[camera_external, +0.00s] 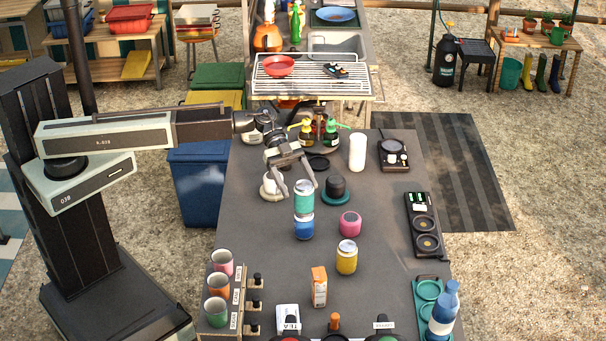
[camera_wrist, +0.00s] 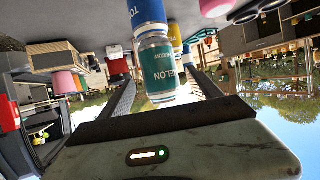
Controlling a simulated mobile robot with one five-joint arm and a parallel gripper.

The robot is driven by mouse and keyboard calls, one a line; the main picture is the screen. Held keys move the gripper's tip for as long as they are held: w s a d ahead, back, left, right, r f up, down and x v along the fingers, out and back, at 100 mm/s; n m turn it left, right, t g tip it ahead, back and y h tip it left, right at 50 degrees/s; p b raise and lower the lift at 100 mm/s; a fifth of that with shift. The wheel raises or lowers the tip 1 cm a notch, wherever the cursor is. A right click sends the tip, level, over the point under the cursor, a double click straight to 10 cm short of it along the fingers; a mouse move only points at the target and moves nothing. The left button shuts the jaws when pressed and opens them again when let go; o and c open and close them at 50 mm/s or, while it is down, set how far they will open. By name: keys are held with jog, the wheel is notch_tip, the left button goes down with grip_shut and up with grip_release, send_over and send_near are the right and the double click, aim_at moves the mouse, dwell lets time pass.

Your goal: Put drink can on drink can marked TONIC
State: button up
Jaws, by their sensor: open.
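A teal can (camera_external: 304,196) stands upright on top of a blue can (camera_external: 304,228), near the middle of the grey table. The two cans touch end to end and look lined up. My gripper (camera_external: 300,189) is open, with its fingers on either side of the teal can's upper part. I cannot tell whether either finger touches it.
A pink can (camera_external: 350,223) and a yellow can (camera_external: 347,258) stand close to the right. A dark round object on a teal base (camera_external: 335,189) and a white cylinder (camera_external: 357,152) stand behind. Cups (camera_external: 217,312) fill a rack at front left. An orange carton (camera_external: 319,287) stands in front.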

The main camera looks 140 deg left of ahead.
jog(key=p+v, duration=0.1)
jog(key=v, duration=0.4)
